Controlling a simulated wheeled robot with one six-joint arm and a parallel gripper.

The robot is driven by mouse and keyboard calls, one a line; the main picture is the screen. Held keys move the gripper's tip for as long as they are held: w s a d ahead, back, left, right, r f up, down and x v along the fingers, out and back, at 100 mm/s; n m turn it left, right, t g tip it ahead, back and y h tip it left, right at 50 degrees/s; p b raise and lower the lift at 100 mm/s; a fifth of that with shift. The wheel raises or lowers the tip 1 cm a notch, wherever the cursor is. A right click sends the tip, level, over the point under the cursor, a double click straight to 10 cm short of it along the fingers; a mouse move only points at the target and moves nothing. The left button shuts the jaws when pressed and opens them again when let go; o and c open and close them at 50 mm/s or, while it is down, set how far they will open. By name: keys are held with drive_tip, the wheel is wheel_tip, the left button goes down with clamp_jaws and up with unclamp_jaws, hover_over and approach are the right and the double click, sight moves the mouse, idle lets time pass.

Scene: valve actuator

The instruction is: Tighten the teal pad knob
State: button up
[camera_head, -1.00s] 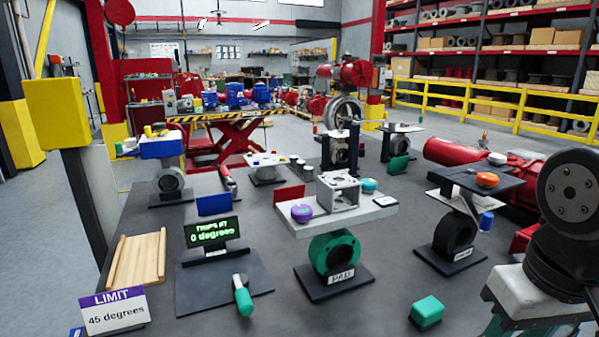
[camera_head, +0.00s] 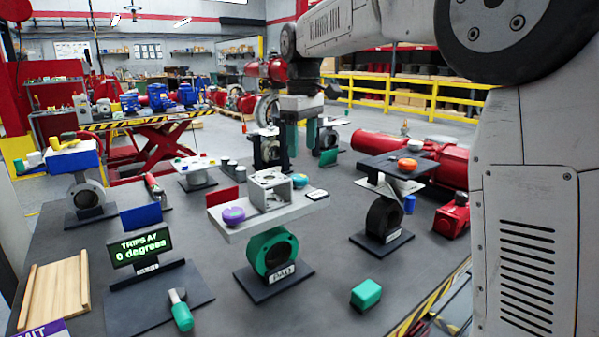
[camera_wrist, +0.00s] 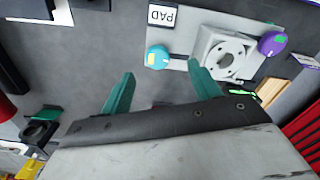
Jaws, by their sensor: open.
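The teal pad knob (camera_head: 299,180) sits on the light grey plate (camera_head: 232,234) of the stand labelled PAD, behind the open grey bracket (camera_head: 270,190). A purple knob (camera_head: 233,215) is at the plate's left end. The stand's green ring body (camera_head: 272,236) is below. My gripper (camera_head: 301,148) is open and empty, fingers pointing down, above the teal knob. In the wrist view my gripper (camera_wrist: 160,69) has its fingertips either side of the knob's position, apart from it.
A display (camera_head: 140,246) reads "TRIPS AT 0 degrees". A green-handled lever (camera_head: 181,314) and a teal block (camera_head: 366,293) are in front. A stand with an orange knob (camera_head: 408,164) is to the right. Bare table lies between the stands.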

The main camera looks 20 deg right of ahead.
sight(300, 177)
drive_tip(key=shift+w+a+f, duration=0.1)
drive_tip(key=shift+w+f, duration=0.05)
drive_tip(key=shift+w, duration=0.45)
drive_tip(key=shift+w+f, duration=0.15)
drive_tip(key=shift+f, duration=0.1)
wheel_tip(300, 177, down, 7)
drive_tip(key=shift+f, duration=0.1)
drive_tip(key=c, duration=1)
